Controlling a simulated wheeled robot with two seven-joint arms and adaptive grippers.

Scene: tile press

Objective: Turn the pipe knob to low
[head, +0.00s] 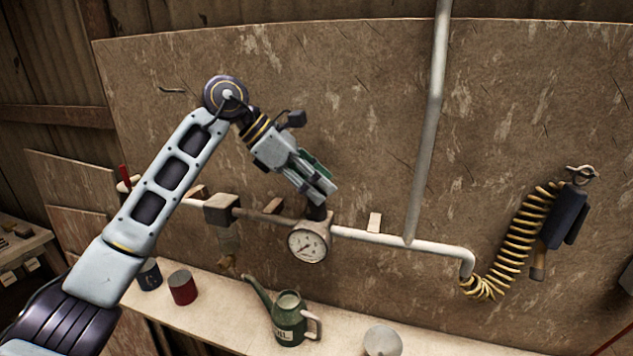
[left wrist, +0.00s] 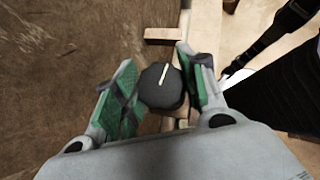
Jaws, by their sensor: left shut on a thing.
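The pipe knob is dark and round with a pale pointer line on its top; it shows in the left wrist view (left wrist: 160,88). In the head view only a dark part of the knob (head: 317,213) shows under my fingertips, above the pressure gauge (head: 307,244). My left gripper (head: 322,198) comes down on it from the upper left. In the left wrist view its green-padded fingers (left wrist: 156,78) stand on both sides of the knob, shut on it. The pointer leans slightly right of straight up there. Any low mark is not readable. My right gripper is not in view.
A white pipe (head: 430,250) runs right from the gauge, and a vertical pipe (head: 428,150) stands right of my gripper. A coiled yellow hose (head: 520,235) hangs at right. Below, a shelf (head: 235,311) bears a green watering can (head: 289,325) and a red can (head: 183,288).

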